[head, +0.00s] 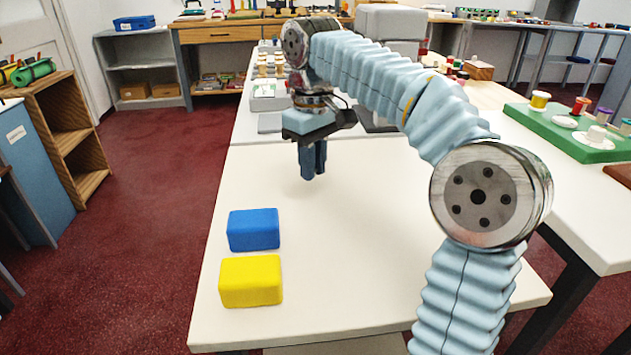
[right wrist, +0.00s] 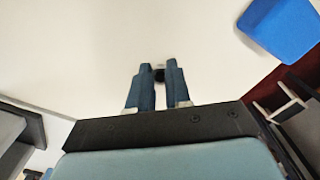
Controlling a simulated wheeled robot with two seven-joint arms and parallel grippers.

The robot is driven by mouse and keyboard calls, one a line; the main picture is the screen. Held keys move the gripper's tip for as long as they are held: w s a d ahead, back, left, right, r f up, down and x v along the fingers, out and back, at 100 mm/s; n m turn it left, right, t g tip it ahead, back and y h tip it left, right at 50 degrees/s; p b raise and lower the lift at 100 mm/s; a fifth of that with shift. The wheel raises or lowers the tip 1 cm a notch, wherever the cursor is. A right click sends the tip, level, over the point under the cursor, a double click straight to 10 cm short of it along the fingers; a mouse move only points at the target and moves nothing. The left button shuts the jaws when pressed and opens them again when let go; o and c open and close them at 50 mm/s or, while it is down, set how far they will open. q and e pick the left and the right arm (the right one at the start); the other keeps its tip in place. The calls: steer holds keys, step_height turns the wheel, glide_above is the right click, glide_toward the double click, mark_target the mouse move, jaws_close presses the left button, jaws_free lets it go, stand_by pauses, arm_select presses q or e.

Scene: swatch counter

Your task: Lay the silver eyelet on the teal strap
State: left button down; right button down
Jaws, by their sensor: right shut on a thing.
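My right gripper (head: 312,172) points down over the white table, beyond the blue block. In the right wrist view its fingers (right wrist: 158,78) are closed on a small piece with a light, silvery edge and a dark middle. This looks like the silver eyelet (right wrist: 159,67), mostly hidden between the fingertips. In the head view the fingers hide it. I cannot make out the teal strap in either view; my right arm covers part of the table. My left gripper is not in view.
A blue block (head: 253,229) and a yellow block (head: 251,281) stand at the table's left side. The blue one also shows in the right wrist view (right wrist: 284,27). The white table (head: 350,270) is bare around the gripper. A green board (head: 572,133) with spools lies at right.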

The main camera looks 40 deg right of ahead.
mark_target(315, 194)
steer(key=shift+w+d+f, duration=0.1)
steer(key=shift+d+f, duration=0.1)
steer(key=shift+f, duration=0.1)
steer(key=f, duration=0.2)
steer(key=shift+w+d+f+b, duration=0.1)
steer(key=shift+d+f+b, duration=0.2)
steer(key=shift+f+b, duration=0.1)
steer(key=shift+f, duration=0.4)
steer(key=shift+f, duration=0.1)
steer(key=c, duration=1.1)
jaws_free()
steer(key=shift+o, duration=0.2)
